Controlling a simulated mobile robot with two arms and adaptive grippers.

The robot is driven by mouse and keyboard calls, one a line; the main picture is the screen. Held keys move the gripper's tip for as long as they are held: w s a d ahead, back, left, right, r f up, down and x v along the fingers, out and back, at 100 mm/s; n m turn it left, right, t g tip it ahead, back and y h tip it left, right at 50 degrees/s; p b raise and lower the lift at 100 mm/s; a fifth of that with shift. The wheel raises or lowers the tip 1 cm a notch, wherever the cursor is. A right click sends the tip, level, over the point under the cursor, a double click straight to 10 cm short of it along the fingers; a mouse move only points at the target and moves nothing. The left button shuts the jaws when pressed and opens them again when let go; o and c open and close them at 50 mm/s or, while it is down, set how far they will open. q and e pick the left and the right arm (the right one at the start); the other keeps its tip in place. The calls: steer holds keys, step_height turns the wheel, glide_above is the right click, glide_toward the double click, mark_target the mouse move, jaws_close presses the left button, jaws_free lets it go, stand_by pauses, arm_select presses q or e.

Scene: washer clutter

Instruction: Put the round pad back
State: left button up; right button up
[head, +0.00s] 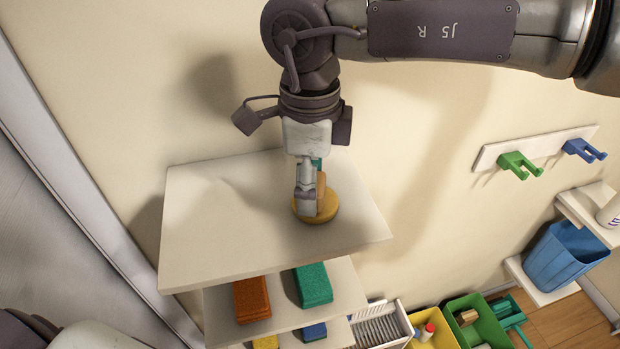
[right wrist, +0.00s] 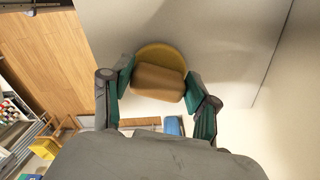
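The round pad (head: 328,212) is a yellow disc with a brown block-shaped handle on top, at the right part of the top shelf (head: 220,235). It looks level, on or just over the shelf. My right gripper (head: 312,195) points down over it. In the right wrist view the teal fingertips (right wrist: 158,84) are at both ends of the brown handle (right wrist: 158,82) and appear to press on it. The yellow disc (right wrist: 162,56) shows behind the handle. My left gripper is not in view.
Lower shelves hold an orange sponge (head: 252,299), a green sponge (head: 313,285) and others. Green and blue hooks (head: 519,164) are on the wall at right. A blue bin (head: 565,257) stands at right. Yellow and green bins (head: 480,322) are below. The left of the top shelf is clear.

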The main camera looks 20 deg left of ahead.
steer(key=o, duration=0.3)
steer(key=shift+o, duration=0.2)
steer(key=shift+r, duration=0.25)
steer(key=shift+w+r, duration=0.1)
steer(key=shift+r, duration=0.2)
step_height(320, 180, up, 11)
steer(key=b, duration=0.3)
